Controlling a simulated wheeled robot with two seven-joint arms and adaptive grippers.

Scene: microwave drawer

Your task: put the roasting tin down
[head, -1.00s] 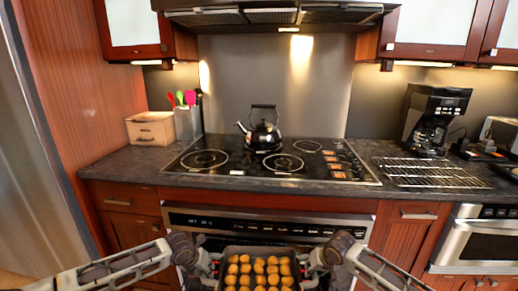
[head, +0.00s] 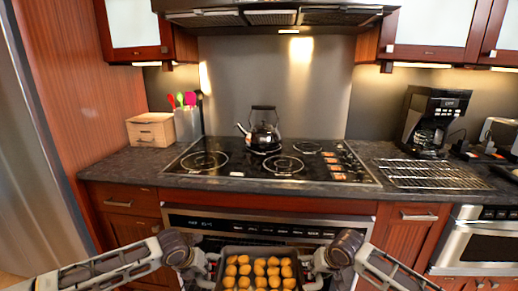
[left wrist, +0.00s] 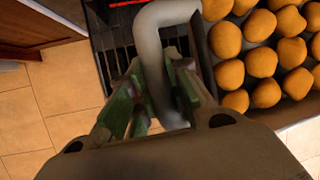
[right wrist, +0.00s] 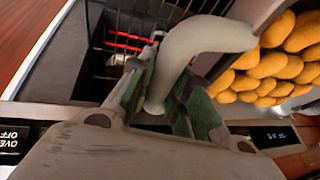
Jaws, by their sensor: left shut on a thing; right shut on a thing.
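The dark roasting tin (head: 259,249) is at the bottom middle of the head view, level and filled with rows of round golden potatoes (head: 259,270). It is in front of the oven, and its lower part is cut off by the frame. My left gripper (head: 207,265) is shut on the tin's left handle, a grey bar also seen in the left wrist view (left wrist: 150,40). My right gripper (head: 317,262) is shut on the right handle, also seen in the right wrist view (right wrist: 205,42). Whether the tin touches anything below is hidden.
The oven's control panel (head: 265,225) is just beyond the tin. A wire rack and red glowing bars (right wrist: 125,42) show near the handle in the right wrist view. A kettle (head: 264,134) stands on the cooktop. A wire rack (head: 432,173) lies on the right counter.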

